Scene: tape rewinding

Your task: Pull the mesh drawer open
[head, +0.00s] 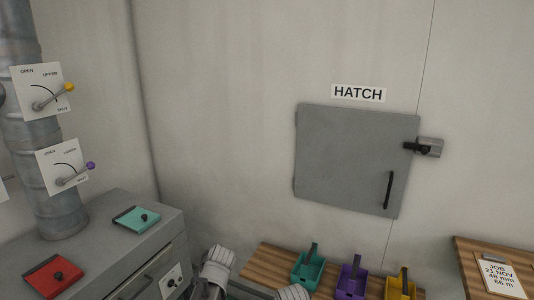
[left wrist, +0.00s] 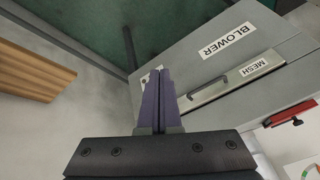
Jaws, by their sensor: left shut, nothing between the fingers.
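The mesh drawer is a light panel in the grey blower cabinet, labelled MESH (left wrist: 254,66), with a grey bar handle (left wrist: 207,82). The drawer looks closed, set in the cabinet face. In the head view the drawer front (head: 158,268) shows at the lower left, partly cut off by the frame's bottom edge. My left gripper (left wrist: 160,74) is shut and empty. In the left wrist view its fingertips show to the left of the handle, apart from it. White parts of my arms show at the bottom of the head view; the right gripper's fingers are not in view.
Red (head: 53,277) and teal (head: 136,219) plates lie on the cabinet top. A pipe (head: 52,195) with two levers stands at the left. A wooden shelf (head: 262,262) holds teal, purple and yellow bins. A closed hatch (head: 345,150) is on the wall.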

